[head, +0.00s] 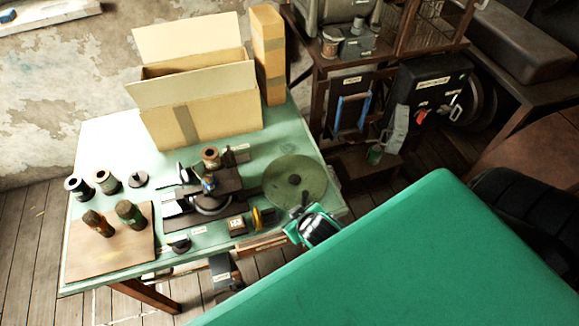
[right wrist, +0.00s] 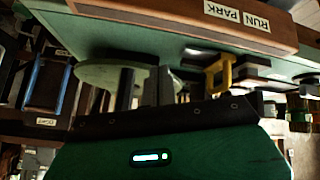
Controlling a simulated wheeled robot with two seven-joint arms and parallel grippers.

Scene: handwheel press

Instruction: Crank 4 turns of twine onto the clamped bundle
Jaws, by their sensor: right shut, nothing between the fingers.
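The handwheel (head: 295,181) is a flat green disc at the right end of the green table. It shows in the right wrist view (right wrist: 100,73), with a dark upright handle (right wrist: 125,90). My right gripper (head: 304,214) is at the disc's near edge; in its wrist view the grey fingers (right wrist: 164,86) are shut and empty, beside the handle. The dark winding fixture (head: 205,192) stands left of the wheel, with a brown spool (head: 210,156) behind it. The clamped bundle is too small to make out clearly. My left gripper is not in view.
A brown bundle (head: 96,222) and a green one (head: 130,213) stand on a wooden board (head: 83,260). Several spools stand behind. A yellow part (head: 256,218) is left of my right gripper. A wooden rail labelled RUN and PARK (right wrist: 190,18) runs along the front edge. A cardboard box (head: 205,115) stands behind.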

